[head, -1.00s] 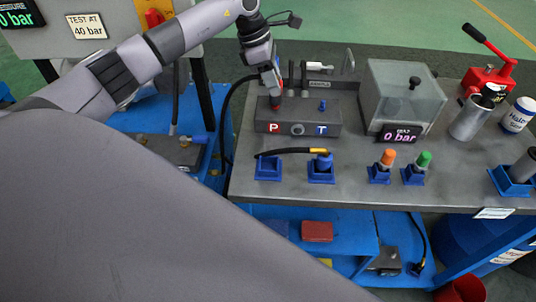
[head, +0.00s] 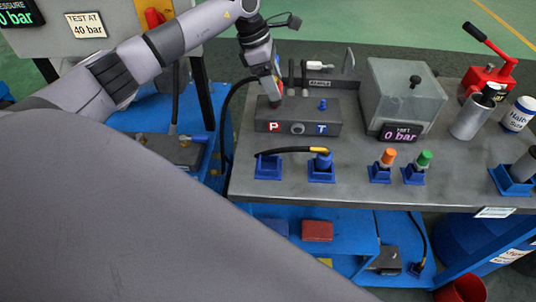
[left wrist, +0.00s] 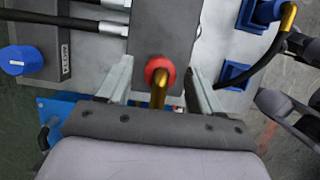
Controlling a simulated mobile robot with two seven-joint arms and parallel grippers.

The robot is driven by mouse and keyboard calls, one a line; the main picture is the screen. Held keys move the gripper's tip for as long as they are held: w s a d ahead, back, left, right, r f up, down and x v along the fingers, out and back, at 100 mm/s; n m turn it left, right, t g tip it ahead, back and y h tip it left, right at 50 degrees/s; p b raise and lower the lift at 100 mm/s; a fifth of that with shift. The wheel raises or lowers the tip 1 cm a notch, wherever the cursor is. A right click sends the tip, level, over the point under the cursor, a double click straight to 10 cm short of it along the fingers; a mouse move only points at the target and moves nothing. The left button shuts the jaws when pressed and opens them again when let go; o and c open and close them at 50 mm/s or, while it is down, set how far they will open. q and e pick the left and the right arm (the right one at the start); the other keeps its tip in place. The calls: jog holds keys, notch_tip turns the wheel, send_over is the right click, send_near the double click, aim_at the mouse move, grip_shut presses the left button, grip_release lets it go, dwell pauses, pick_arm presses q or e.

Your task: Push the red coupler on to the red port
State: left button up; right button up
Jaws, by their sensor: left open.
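The red coupler (left wrist: 159,70) is a red ring with a brass hose end (left wrist: 160,94) in the left wrist view. It lies against the grey block, between my left gripper's two fingers (left wrist: 160,88), which stand apart with gaps on both sides. In the head view the left gripper (head: 275,96) is at the top of the grey block (head: 330,112), behind its red P label (head: 274,127), and a bit of red (head: 280,86) shows beside the fingers. The red port is hidden, so I cannot tell how far the coupler sits on it.
A blue-capped port (head: 322,105) stands on the block's T side. A clear-sided box (head: 404,95) with a 0 bar display stands to the right. Blue holders with a hose (head: 290,150), an orange cap (head: 388,157) and a green cap (head: 424,158) line the bench front.

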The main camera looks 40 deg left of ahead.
pick_arm(q)
jog(key=shift+p+v, duration=1.6)
jog(key=shift+v, duration=0.85)
pick_arm(e)
notch_tip(320, 180, up, 3)
jog(key=shift+a+r, duration=0.15)
pick_arm(q)
jog(key=v, duration=0.7)
jog(key=shift+b, duration=0.45)
pick_arm(e)
jog(key=shift+s+d+f, duration=0.15)
jog(key=shift+d+f, duration=0.1)
jog(key=shift+f, duration=0.4)
jog(key=shift+s+d+f, duration=0.15)
jog(key=shift+d+f, duration=0.1)
jog(key=shift+f, duration=0.35)
